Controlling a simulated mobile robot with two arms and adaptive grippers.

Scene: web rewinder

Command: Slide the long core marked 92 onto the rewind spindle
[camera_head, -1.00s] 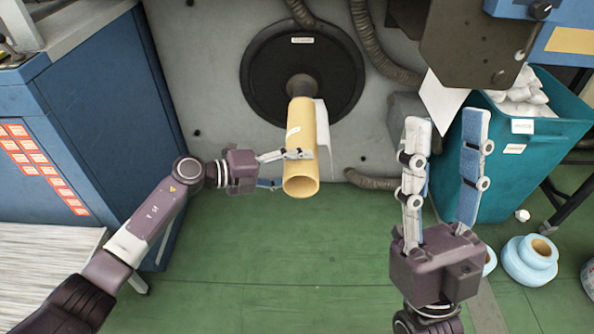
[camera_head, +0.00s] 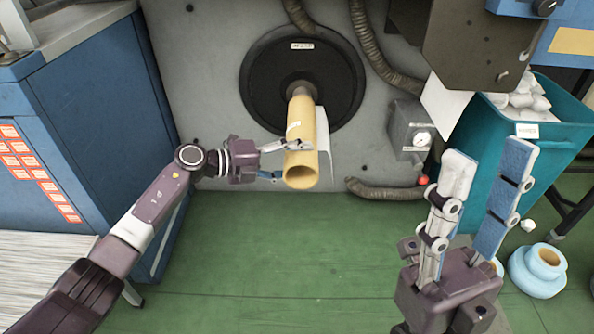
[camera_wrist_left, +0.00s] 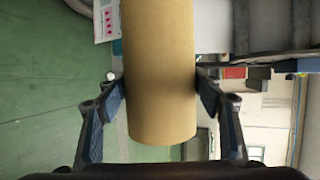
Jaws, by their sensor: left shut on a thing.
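The long tan core (camera_head: 301,140) lies in line with the rewind spindle (camera_head: 300,90), with its far end at the spindle in front of the black round flange (camera_head: 345,85). How far it is over the spindle is hidden. A small white label shows on it, too small to read. My left gripper (camera_head: 277,161) is shut on the core near its near, open end. In the left wrist view the core (camera_wrist_left: 160,75) stands between the two fingers (camera_wrist_left: 162,100). My right gripper (camera_head: 489,175) is open and empty at the right, well apart from the core.
A white sheet (camera_head: 324,140) hangs beside the core. A teal bin (camera_head: 500,170) with white scraps stands at the right, close behind my right gripper. Light blue rolls (camera_head: 538,270) lie on the floor. A blue cabinet (camera_head: 100,120) stands at the left. The green floor in front is clear.

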